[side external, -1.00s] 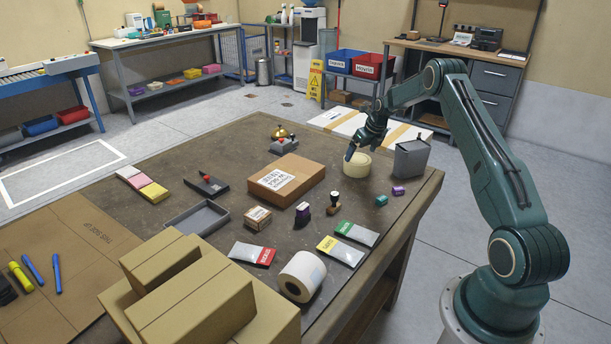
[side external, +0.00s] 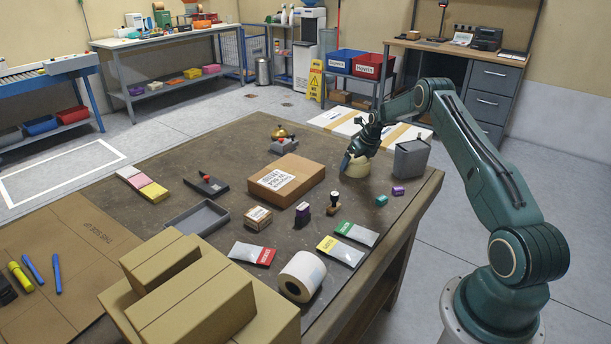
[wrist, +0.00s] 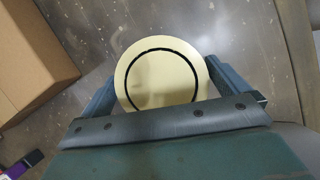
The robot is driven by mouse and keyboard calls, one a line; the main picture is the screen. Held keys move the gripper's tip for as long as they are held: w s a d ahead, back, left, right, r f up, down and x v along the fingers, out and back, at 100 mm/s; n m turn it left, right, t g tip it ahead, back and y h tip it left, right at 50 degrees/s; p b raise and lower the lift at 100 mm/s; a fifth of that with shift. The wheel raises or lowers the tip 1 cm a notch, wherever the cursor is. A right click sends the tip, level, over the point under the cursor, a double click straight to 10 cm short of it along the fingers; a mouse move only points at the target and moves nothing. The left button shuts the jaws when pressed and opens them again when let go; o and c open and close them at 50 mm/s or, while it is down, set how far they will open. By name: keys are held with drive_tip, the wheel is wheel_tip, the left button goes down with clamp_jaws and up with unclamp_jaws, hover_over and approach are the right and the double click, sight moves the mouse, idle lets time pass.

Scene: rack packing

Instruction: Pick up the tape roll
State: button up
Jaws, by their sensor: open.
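The cream tape roll (side external: 356,170) lies flat on the brown table near its far right part, partly hidden by my gripper in the side view. My gripper (side external: 347,165) is low over it, pointing down. In the wrist view the tape roll (wrist: 163,75) sits between the two dark teal fingers of my gripper (wrist: 160,92), one on each side. The jaws are open. I cannot tell whether the fingers touch the roll.
A cardboard box with a white label (side external: 287,180) stands left of the roll, and a grey bin (side external: 410,160) stands close on its right.

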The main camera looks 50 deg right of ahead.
drive_tip(key=c, duration=0.8)
drive_tip(key=shift+c, duration=0.2)
drive_tip(key=shift+r, duration=0.15)
wheel_tip(320, 180, up, 20)
idle(0.8)
